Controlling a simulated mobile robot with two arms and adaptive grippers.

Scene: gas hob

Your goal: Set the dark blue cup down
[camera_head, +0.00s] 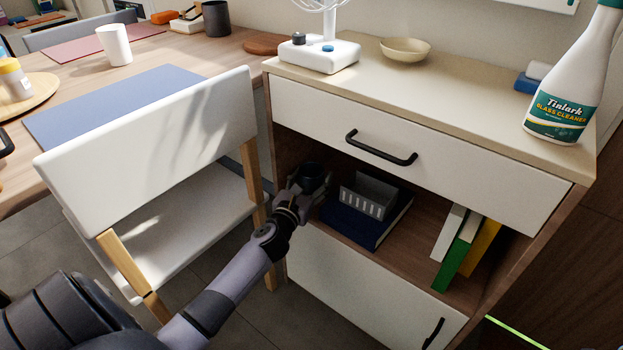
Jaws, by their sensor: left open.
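A dark cup (315,174), almost black in the shadow, is at the left end of the open shelf (416,254) of the cabinet. My left gripper (304,184) reaches in from the front left and is open at the cup. Its fingers and wrist hide the lower part of the cup, so I cannot tell whether the cup's base touches the shelf or whether the fingers touch the cup. My right gripper is not in view.
A grey slotted bin (366,197) on a dark blue book (350,222) is just right of the cup. Upright books (462,250) stand farther right. A white chair (150,140) is close to my left arm. Bare shelf lies between the blue book and upright books.

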